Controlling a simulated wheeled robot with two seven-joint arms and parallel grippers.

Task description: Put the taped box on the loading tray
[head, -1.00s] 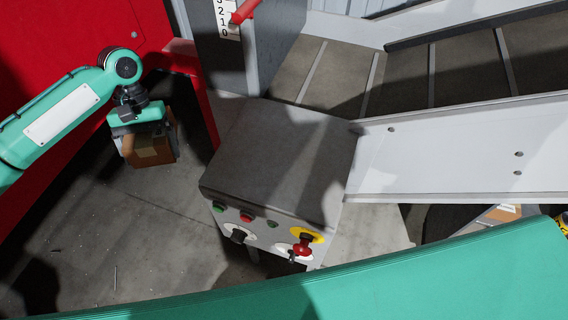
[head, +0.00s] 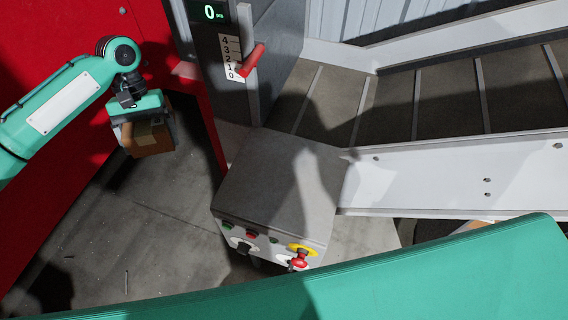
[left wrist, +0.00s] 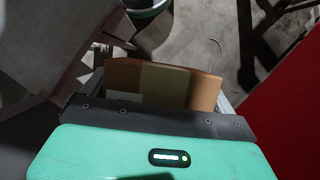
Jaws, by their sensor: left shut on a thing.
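The taped box (head: 152,139), brown cardboard with a paler strip, hangs in my left gripper (head: 147,127) at the left of the head view. The gripper is shut on it and holds it above the concrete floor, in front of the red panel. In the left wrist view the box (left wrist: 122,76) shows beyond the gripper's dark edge, with an olive-tan tape band across it. The gripper hides much of the box. I cannot surely tell which surface is the loading tray. My right gripper is not in view.
A grey control box (head: 285,180) with buttons and a red knob stands in the middle. A slatted conveyor (head: 395,105) with white side rails (head: 450,175) runs to the right. A grey post carries a red lever (head: 252,61) and a display reading 0. Floor (head: 150,220) below the gripper is open.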

